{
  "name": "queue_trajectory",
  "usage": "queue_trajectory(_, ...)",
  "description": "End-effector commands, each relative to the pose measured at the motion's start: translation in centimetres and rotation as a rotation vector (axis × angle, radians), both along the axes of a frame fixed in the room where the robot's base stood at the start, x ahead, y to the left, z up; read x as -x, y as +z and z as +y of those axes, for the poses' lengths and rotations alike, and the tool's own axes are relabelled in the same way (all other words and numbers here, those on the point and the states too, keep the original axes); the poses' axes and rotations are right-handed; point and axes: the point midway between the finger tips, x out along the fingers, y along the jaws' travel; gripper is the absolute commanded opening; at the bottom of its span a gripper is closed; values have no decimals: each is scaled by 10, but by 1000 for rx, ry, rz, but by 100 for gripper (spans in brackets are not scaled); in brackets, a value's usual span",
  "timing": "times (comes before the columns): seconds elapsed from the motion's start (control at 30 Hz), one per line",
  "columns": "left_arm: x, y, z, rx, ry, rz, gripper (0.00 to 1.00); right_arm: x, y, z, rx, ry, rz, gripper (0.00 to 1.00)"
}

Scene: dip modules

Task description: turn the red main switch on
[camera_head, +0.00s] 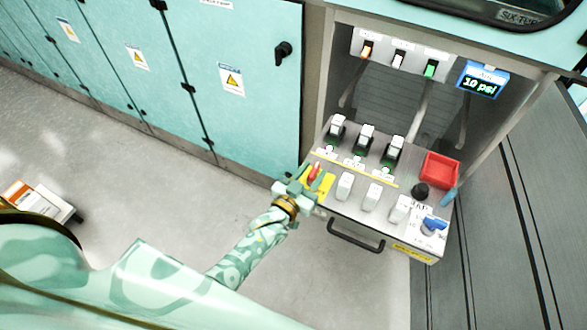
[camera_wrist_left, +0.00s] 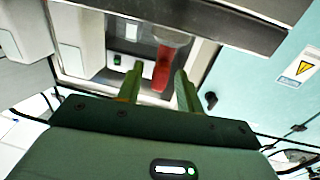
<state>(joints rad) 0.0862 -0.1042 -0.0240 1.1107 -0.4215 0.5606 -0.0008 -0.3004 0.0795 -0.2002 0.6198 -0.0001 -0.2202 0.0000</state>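The red main switch (camera_head: 314,171) is a small red lever on a yellow plate (camera_head: 329,186) at the left end of the sloping panel (camera_head: 335,208). In the left wrist view the red lever (camera_wrist_left: 162,68) shows in front of the fingers, near the right finger. My left gripper (camera_head: 308,178) is at the switch. Its two green fingers (camera_wrist_left: 157,82) are apart, with the lower end of the lever appearing between them. I cannot tell whether either finger touches it. The lever's base is partly hidden in the head view. My right gripper is not in view.
The panel carries several white blocks (camera_head: 366,135), a red tray (camera_head: 440,170), a black knob (camera_head: 421,191) and a blue valve handle (camera_head: 434,224). A black handle (camera_head: 355,236) sticks out in front. A display (camera_head: 481,81) reads 10 psi. Teal cabinets (camera_head: 240,60) stand left.

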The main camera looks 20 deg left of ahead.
Motion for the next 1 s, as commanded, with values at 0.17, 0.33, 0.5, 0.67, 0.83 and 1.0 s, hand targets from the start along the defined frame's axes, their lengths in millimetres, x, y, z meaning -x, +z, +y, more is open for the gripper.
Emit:
queue_trajectory(0.17,45,3,7,-1,0,2,36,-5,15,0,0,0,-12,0)
queue_trajectory(0.33,91,3,14,0,-1,1,36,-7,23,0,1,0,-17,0)
queue_trajectory(0.5,126,2,19,1,0,0,36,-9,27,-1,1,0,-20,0)
queue_trajectory(0.67,141,1,21,0,0,-2,36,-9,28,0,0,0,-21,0)
queue_trajectory(0.83,145,1,22,1,0,-3,36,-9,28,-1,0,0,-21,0)
queue_trajectory(1.0,145,1,22,1,0,-2,36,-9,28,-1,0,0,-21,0)
